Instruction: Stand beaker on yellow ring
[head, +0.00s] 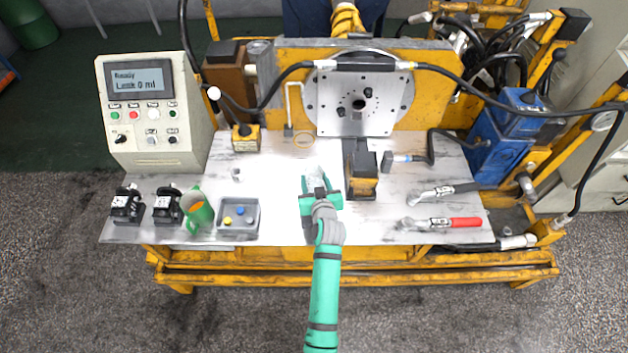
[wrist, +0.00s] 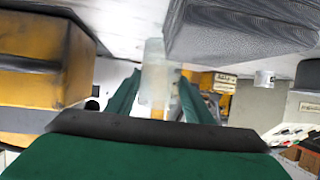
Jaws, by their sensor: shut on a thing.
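My gripper (head: 320,192) is over the middle of the white worktable, with its green fingers shut on a clear beaker (wrist: 155,72). The beaker shows between the fingers in the wrist view; in the head view it is faint against the bright table. I cannot tell whether its base touches the table. The yellow ring (head: 304,138) is a thin circle on the table behind the gripper and slightly left, below a thin white bent tube (head: 290,105). The ring looks empty, and the beaker is apart from it.
A yellow-and-black block (head: 361,180) stands close right of my gripper. Wrenches (head: 440,223) lie at the right. The table between gripper and ring looks clear.

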